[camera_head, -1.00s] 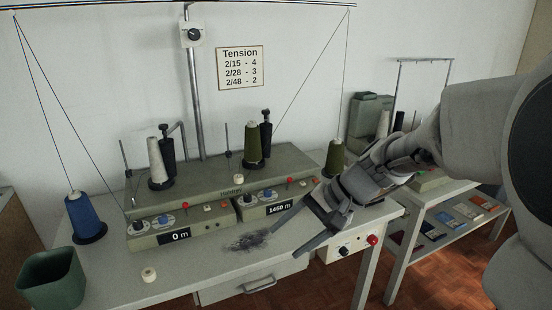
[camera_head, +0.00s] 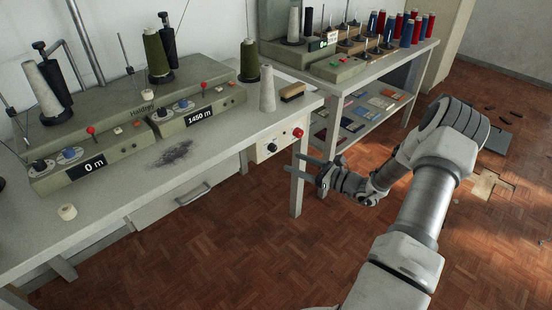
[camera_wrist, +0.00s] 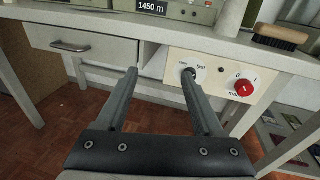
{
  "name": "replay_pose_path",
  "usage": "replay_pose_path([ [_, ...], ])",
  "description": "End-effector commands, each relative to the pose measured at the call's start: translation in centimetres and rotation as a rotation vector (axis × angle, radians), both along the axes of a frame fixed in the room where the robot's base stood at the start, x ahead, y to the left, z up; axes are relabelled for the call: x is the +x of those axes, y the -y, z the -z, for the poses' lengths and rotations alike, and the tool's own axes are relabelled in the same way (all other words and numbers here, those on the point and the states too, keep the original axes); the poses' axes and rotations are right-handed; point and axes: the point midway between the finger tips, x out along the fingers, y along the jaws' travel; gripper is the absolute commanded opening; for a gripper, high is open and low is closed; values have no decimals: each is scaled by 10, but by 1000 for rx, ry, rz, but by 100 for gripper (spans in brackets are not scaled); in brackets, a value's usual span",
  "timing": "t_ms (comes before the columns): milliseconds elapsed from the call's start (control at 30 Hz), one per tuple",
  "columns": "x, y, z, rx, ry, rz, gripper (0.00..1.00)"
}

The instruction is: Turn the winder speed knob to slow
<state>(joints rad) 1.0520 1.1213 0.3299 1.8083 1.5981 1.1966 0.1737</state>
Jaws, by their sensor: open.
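The winder speed knob (camera_wrist: 190,71) is a small dark knob on a white dial, marked with a word at left and "fast" at right. The right fingertip partly covers it in the wrist view, and its pointer cannot be read. In the head view the knob (camera_head: 271,147) is a dark spot on the cream panel (camera_head: 283,143) under the table's right end. My gripper (camera_head: 292,168) is open and empty, in front of and slightly below the panel. In the wrist view my gripper (camera_wrist: 158,73) has its fingers spread, the knob lined up with the right finger rather than the gap.
A red main switch (camera_wrist: 243,88) sits right of the knob on the panel. A drawer handle (camera_head: 193,195) juts out to the left. A table leg (camera_head: 297,190) stands close to my fingers. A white cone (camera_head: 267,95) and brush (camera_head: 292,91) stand on the tabletop above.

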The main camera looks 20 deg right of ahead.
Motion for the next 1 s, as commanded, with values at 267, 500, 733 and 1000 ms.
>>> replay_pose_path([
  [267, -13, 53, 63, 196, -27, 220, 69],
  [500, 2, 50, 67, 210, -27, 233, 69],
  [733, 47, 34, 68, 209, -27, 230, 69],
  [1000, 103, 15, 68, 208, -28, 230, 69],
])
